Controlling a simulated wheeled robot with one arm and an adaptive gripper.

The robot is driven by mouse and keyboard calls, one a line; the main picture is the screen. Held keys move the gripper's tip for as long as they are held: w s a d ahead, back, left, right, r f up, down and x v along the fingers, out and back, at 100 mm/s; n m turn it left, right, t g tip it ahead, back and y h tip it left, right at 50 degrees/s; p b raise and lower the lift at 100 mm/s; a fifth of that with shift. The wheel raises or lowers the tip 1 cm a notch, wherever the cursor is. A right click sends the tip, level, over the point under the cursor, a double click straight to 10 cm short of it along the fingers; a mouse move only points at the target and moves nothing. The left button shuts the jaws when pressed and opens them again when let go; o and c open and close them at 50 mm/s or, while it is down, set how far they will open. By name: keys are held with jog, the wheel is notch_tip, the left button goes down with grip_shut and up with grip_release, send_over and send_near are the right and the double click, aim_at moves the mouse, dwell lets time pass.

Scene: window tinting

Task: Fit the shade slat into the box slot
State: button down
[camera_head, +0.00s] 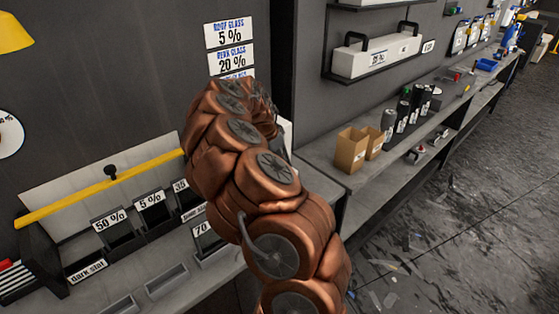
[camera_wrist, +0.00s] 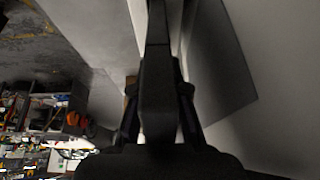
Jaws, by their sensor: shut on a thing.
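The box (camera_head: 72,248) stands on the bench at left, with labelled slots reading 50 % (camera_head: 110,219), 5 % (camera_head: 150,202) and 35 in a row. A "dark slat" label (camera_head: 87,271) is on its front, and a 70 label (camera_head: 202,229) is partly behind my arm. My gripper (camera_wrist: 158,75) shows in the wrist view, shut on a narrow dark piece (camera_wrist: 157,28) seen edge-on, apparently the shade slat. In the head view my arm hides the gripper and most of what it holds. Whether the slat touches a slot cannot be told.
A yellow bar (camera_head: 70,198) runs across a raised pale panel behind the slots. Shallow trays (camera_head: 166,283) lie in front. On the right bench stand small cardboard boxes (camera_head: 351,150) and several dark cans (camera_head: 402,115). The floor at right is open, with scattered scraps.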

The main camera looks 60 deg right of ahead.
jog(key=shift+s+a+f, duration=0.1)
jog(key=shift+s+f, duration=0.15)
jog(key=shift+f, duration=0.25)
jog(key=c, duration=1.4)
grip_release()
jog(key=shift+a, duration=0.1)
jog(key=shift+o, duration=1.1)
jog(key=shift+s, duration=0.1)
jog(key=shift+r, duration=0.1)
